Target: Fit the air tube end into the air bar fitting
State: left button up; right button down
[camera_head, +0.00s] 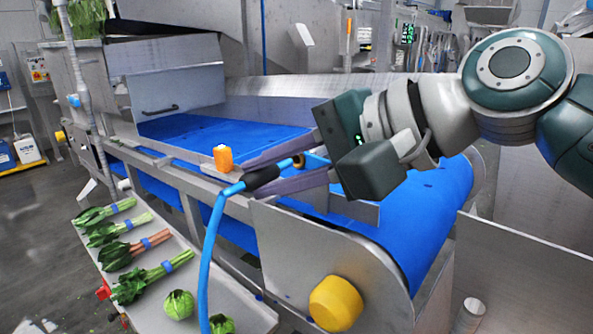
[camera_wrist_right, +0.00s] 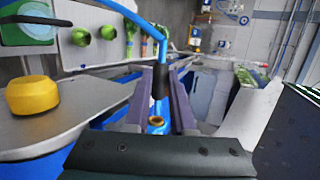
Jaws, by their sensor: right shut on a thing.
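My right gripper (camera_head: 262,176) reaches in from the right above the near edge of the blue belt. Its two long grey-purple fingers are shut on the black sleeve of the blue air tube (camera_head: 204,265). The tube hangs in front of the conveyor and bends up to the sleeve. Beyond the sleeve, its blue end with a brass-coloured ring (camera_head: 298,160) points right, back toward my gripper's body. In the right wrist view the sleeve (camera_wrist_right: 160,84) is between the fingers and the ring (camera_wrist_right: 155,121) faces the camera. I cannot clearly make out the air bar fitting. My left gripper is out of view.
The blue conveyor belt (camera_head: 425,210) runs beneath my right arm. An orange block with a white top (camera_head: 223,158) stands on its side rail, close left of the fingers. A yellow knob (camera_head: 335,303) sticks out in front. Leafy vegetables (camera_head: 152,278) lie on a lower tray at left.

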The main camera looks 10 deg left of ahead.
jog(key=shift+w+d+b, duration=0.65)
jog(key=shift+w+b, duration=0.05)
jog(key=shift+w, duration=0.3)
jog(key=c, duration=0.7)
grip_release()
